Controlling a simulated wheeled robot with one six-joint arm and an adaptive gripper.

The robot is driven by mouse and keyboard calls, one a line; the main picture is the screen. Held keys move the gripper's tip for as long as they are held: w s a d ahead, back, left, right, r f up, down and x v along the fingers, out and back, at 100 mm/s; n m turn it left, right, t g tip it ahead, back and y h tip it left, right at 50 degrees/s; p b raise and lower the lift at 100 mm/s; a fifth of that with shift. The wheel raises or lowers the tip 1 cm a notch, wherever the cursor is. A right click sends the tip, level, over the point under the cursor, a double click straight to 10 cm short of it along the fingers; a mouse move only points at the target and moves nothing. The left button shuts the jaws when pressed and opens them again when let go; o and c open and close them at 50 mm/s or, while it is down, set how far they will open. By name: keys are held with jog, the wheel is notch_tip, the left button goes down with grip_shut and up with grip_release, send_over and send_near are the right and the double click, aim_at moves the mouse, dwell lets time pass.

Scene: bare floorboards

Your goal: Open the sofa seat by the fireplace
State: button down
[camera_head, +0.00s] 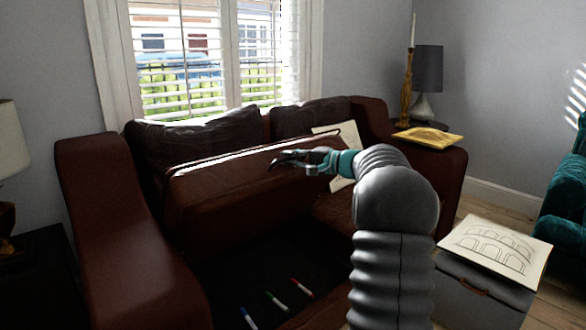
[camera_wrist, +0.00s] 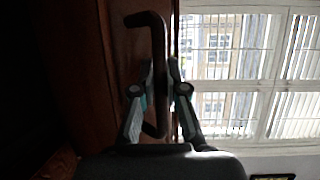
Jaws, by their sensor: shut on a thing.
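The brown leather sofa (camera_head: 95,185) stands below the window. Its left seat (camera_head: 235,195) is tilted up steeply, and a dark storage space (camera_head: 260,270) shows beneath it. My gripper (camera_head: 283,160) is at the raised seat's upper edge. In the wrist view my gripper (camera_wrist: 160,80) is shut on a dark bar handle (camera_wrist: 153,22) fixed to the brown seat panel (camera_wrist: 128,65). The right seat (camera_head: 335,212) is down and partly hidden behind my arm.
Several markers (camera_head: 277,302) lie in the storage space. A grey box (camera_head: 480,285) with a drawing (camera_head: 497,248) on top stands at right. A teal armchair (camera_head: 565,210) is at far right.

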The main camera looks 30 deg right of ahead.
dwell(0.3)
jog(key=c, duration=1.2)
grip_release()
jog(key=v, duration=1.2)
